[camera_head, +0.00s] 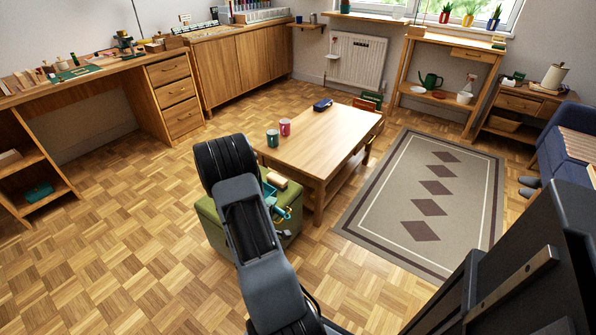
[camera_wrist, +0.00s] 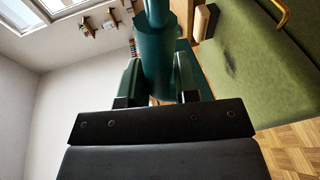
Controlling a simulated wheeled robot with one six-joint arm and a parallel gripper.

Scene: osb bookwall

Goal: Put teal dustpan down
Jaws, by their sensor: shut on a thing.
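The teal dustpan (camera_head: 283,211) shows in the head view at the green ottoman, partly hidden behind my arm. In the wrist view its round teal handle (camera_wrist: 158,55) stands between the two fingers. My gripper (camera_wrist: 158,88) is shut on that handle. In the head view my gripper (camera_head: 273,203) is mostly hidden by my own wrist, over the right part of the ottoman. The green ottoman (camera_head: 212,215) fills the right side of the wrist view (camera_wrist: 250,70). I cannot tell whether the dustpan touches the ottoman.
A pale wooden block (camera_head: 277,180) lies on the ottoman's far part. A low wooden table (camera_head: 330,140) stands close behind, with a pink mug (camera_head: 285,127), a green mug (camera_head: 272,138) and a blue item (camera_head: 322,105). Parquet floor left of the ottoman is clear. A patterned rug (camera_head: 400,180) lies right.

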